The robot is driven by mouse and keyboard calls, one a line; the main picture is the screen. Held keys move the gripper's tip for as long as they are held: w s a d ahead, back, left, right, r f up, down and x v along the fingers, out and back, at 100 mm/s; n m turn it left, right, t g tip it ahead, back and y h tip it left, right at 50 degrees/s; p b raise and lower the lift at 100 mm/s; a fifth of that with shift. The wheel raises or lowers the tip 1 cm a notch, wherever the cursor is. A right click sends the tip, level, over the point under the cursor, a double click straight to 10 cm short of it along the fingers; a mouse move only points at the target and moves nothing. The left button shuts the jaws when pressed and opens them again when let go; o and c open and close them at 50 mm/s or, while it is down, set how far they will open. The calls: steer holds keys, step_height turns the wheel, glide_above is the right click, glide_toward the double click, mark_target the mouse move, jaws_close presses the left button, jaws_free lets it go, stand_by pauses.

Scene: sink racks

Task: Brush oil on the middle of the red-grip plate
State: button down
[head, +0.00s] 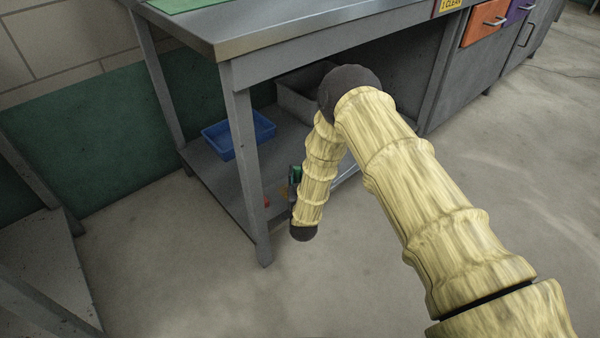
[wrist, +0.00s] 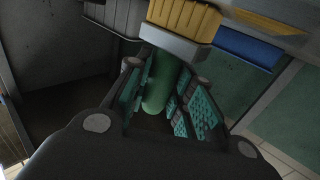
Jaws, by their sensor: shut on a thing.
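My gripper (wrist: 168,78) is shut on a brush. The brush has a green handle (wrist: 160,92) between the teal finger pads, a pale grey collar (wrist: 175,45) and yellow bristles (wrist: 185,14) pointing away from the palm. In the head view my gripper (head: 293,182) is low by the front of the bench's lower shelf, partly hidden by my arm. A small red thing (head: 266,201) shows beside the bench leg; I cannot tell whether it is the red-grip plate. No plate is clearly seen.
A metal bench (head: 225,42) overhangs the lower shelf (head: 205,167), with its front leg (head: 246,165) left of my gripper. A blue tray (head: 237,133) and a grey bin (head: 297,97) stand on the shelf. Orange (head: 484,22) and purple drawers are at right. Floor in front is clear.

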steer(key=shift+s+a+f+p, duration=0.1)
steer(key=shift+s+a+p, duration=0.25)
steer(key=shift+s+a, duration=0.45)
steer(key=shift+s+a+r+p, duration=0.1)
steer(key=shift+s+a+p, duration=0.35)
steer(key=shift+a, duration=0.7)
steer(key=shift+s+a+f+p, duration=0.1)
steer(key=shift+s+a+p, duration=0.2)
steer(key=shift+s+a, duration=0.5)
steer(key=shift+w+a, duration=0.2)
steer(key=shift+a, duration=0.1)
